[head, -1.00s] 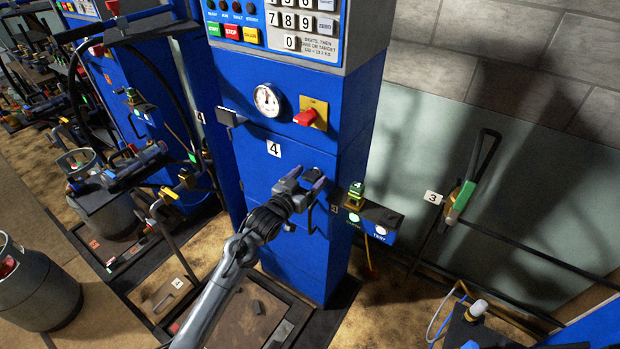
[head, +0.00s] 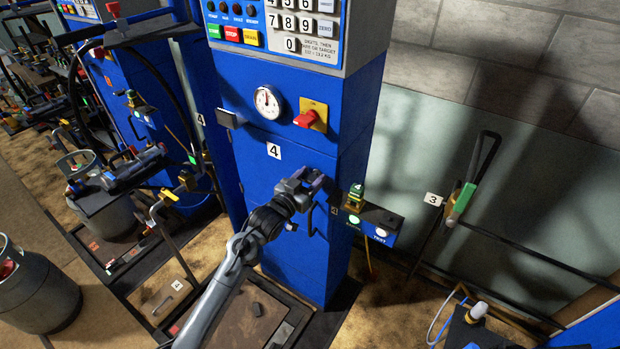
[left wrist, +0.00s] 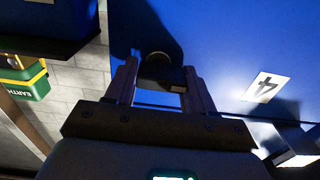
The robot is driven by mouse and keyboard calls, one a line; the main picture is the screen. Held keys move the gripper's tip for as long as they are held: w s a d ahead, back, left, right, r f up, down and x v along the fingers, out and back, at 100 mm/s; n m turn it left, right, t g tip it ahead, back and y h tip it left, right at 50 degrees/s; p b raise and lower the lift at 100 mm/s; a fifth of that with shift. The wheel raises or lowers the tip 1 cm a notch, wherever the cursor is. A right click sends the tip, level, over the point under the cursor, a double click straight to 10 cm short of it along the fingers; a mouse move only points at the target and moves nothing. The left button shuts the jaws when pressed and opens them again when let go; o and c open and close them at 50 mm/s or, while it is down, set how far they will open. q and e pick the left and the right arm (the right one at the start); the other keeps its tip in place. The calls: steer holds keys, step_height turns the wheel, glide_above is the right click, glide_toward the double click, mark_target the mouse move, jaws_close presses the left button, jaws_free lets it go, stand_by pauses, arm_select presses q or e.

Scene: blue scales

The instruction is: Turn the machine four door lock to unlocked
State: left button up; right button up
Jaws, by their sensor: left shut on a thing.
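Machine four is the tall blue cabinet (head: 290,240) with a white "4" label (head: 273,151) on its front door. My left gripper (head: 317,183) is at the upper right of this door, in front of the lock. In the left wrist view, its two fingers stand either side of a dark rounded lock knob (left wrist: 160,70) and are shut on it. In the head view the gripper hides most of the knob, so I cannot read its setting. The "4" label also shows in the left wrist view (left wrist: 265,87). My right gripper is not in view.
Above the door are a dial gauge (head: 267,102), a red rotary switch (head: 310,118) and a keypad (head: 305,25). A black door handle (head: 311,219) is just below my gripper. A small box with lit buttons (head: 370,225) and a green-topped clamp (head: 356,192) stands close on the right.

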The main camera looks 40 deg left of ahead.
arm_select(q)
steer(key=m+p, duration=0.3)
steer(key=shift+d+r, duration=0.1)
steer(key=shift+r, duration=0.1)
steer(key=m+p, duration=0.2)
steer(key=m, duration=0.2)
steer(key=shift+d+m+p, duration=0.1)
steer(key=shift+m+p, duration=0.25)
steer(key=shift+m, duration=0.05)
steer(key=m+p, duration=0.2)
steer(key=m, duration=0.2)
steer(key=shift+d+f+m, duration=0.1)
steer(key=shift+d+m, duration=0.05)
steer(key=shift+m, duration=0.15)
steer(key=m+p, duration=0.1)
steer(key=m, duration=0.1)
steer(key=shift+m, duration=0.3)
steer(key=shift+f+m+p, duration=0.2)
steer(key=shift+m+p, duration=0.4)
steer(key=shift+m, duration=0.8)
steer(key=shift+d, duration=0.1)
